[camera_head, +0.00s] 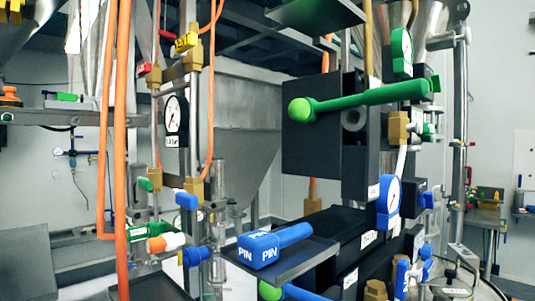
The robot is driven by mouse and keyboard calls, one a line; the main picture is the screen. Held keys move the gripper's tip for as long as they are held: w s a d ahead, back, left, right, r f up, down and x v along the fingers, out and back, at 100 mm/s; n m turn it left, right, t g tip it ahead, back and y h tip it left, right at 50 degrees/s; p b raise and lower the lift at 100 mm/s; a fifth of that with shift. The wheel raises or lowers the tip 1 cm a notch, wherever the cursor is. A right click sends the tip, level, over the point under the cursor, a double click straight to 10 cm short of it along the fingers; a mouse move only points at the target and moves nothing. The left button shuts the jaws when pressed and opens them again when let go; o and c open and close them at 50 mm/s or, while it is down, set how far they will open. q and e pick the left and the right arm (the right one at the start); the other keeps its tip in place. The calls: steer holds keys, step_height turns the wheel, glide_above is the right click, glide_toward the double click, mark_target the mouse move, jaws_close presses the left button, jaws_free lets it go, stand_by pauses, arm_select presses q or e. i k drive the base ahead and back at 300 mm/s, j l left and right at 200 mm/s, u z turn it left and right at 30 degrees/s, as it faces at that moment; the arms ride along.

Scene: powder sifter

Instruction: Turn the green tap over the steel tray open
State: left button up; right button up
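A large green tap (372,98) with a round knob at its left end and a long lever is mounted on a dark square box right of centre. Its lever points right and tilts slightly up. I cannot tell whether this is the steel tray meant. Smaller green handles show at the left pipes (145,184) and on the right pipe (428,130). Neither of my grippers is in view.
A gauge with a green rim (402,52) and one with a blue rim (389,198) stand beside the box. Orange hoses (119,150) and a pipe with a dark gauge (175,112) stand on the left. A green-and-blue handle (272,290) is partly hidden under the tray.

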mark_target(144, 184)
steer(key=k, duration=1.1)
